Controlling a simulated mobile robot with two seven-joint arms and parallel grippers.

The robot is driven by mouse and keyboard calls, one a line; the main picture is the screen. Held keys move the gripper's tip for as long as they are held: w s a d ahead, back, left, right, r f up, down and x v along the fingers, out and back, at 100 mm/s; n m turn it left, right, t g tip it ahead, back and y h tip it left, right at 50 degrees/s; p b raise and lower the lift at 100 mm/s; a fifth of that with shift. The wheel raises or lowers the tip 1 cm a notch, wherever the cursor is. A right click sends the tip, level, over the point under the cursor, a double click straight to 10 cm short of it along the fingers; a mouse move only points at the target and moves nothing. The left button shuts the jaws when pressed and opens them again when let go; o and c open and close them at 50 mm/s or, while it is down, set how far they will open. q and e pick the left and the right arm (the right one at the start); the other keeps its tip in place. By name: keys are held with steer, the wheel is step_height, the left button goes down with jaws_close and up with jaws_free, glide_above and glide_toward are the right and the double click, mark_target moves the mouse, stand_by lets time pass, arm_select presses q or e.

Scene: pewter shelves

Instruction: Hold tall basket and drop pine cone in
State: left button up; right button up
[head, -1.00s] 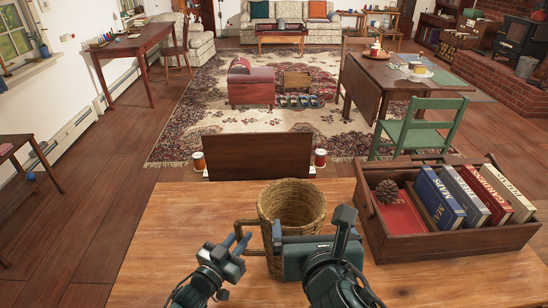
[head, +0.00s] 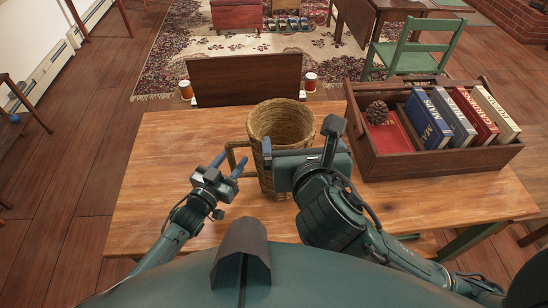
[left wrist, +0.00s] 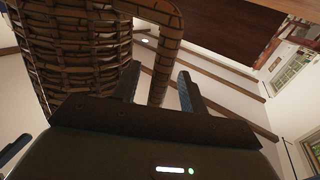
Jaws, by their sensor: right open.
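The tall woven basket (head: 268,122) stands upright on the wooden table, with a loop handle (head: 231,146) on its left side. My left gripper (head: 229,164) is open just in front of the handle. In the left wrist view the handle (left wrist: 166,66) shows between the open fingers, with the basket wall (left wrist: 80,60) to the left; whether they touch is unclear. My right gripper (head: 296,152) is open and empty, in front of the basket and hiding its lower right side. The brown pine cone (head: 377,112) lies at the left end of a wooden crate (head: 440,160).
The crate also holds several upright books (head: 452,115) and a red book lying flat (head: 398,132). The left part of the table (head: 150,165) is clear.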

arm_select(q)
steer(key=shift+s, duration=0.1)
steer(key=v, duration=1.2)
